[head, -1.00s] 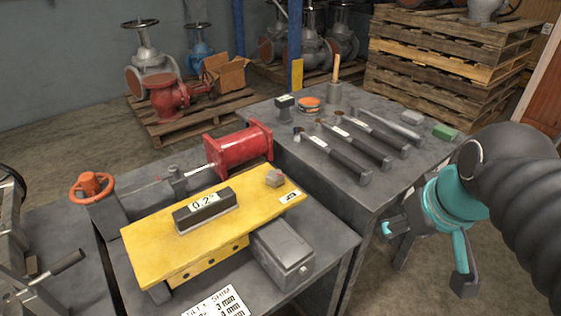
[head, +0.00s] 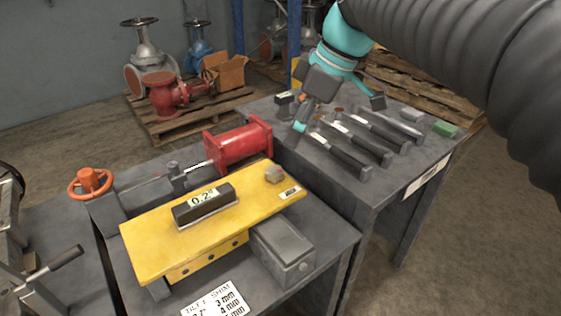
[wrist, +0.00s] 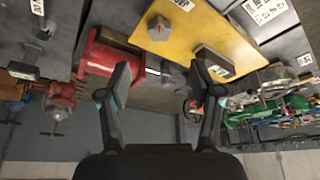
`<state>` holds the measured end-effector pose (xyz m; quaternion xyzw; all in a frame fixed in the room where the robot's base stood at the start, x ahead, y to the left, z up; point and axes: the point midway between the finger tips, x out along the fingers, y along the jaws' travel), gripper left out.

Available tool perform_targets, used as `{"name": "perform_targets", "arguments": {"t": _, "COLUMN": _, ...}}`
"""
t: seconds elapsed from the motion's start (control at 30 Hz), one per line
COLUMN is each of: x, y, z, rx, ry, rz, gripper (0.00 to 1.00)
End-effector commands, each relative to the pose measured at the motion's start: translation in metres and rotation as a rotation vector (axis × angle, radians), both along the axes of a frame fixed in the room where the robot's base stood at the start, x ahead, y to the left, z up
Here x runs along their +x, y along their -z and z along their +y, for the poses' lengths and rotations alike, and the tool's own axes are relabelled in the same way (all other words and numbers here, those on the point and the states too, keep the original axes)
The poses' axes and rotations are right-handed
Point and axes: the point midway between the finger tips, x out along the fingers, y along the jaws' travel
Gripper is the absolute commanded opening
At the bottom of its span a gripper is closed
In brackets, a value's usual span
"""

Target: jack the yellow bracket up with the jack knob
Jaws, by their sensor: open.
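The yellow bracket (head: 150,245) is a flat plate on the near bench, with a holed front flange; it also shows in the wrist view (wrist: 190,28). A dark tilt gauge reading 0.2° (head: 205,205) sits on it. A small grey knob (head: 274,174) stands at its far right end, perhaps the jack knob; it shows in the wrist view too (wrist: 160,28). My gripper (head: 338,115) is open and empty above the back bench, up and right of the bracket. Its spread fingers show in the wrist view (wrist: 161,85), apart from bracket and knob.
A red cylinder (head: 238,146) lies behind the bracket. A grey box (head: 282,252) stands at its right front. An orange handwheel (head: 90,183) is at left. Several dark-handled tools (head: 345,155) lie on the back bench. A tilt-and-shim card (head: 215,300) lies at the front.

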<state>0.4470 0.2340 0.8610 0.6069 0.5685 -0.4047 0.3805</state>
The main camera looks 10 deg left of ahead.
Motion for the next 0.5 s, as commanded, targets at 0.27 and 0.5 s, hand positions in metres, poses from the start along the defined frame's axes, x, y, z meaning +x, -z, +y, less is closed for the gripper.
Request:
{"name": "perform_targets", "arguments": {"t": 0.27, "x": 0.0, "y": 0.05, "z": 0.02, "rx": -0.002, "ry": 0.0, "rz": 0.002, "gripper": 0.65}}
{"name": "perform_targets", "arguments": {"t": 0.5, "x": 0.002, "y": 0.085, "z": 0.035, "rx": -0.002, "ry": 0.001, "rz": 0.002, "gripper": 0.65}}
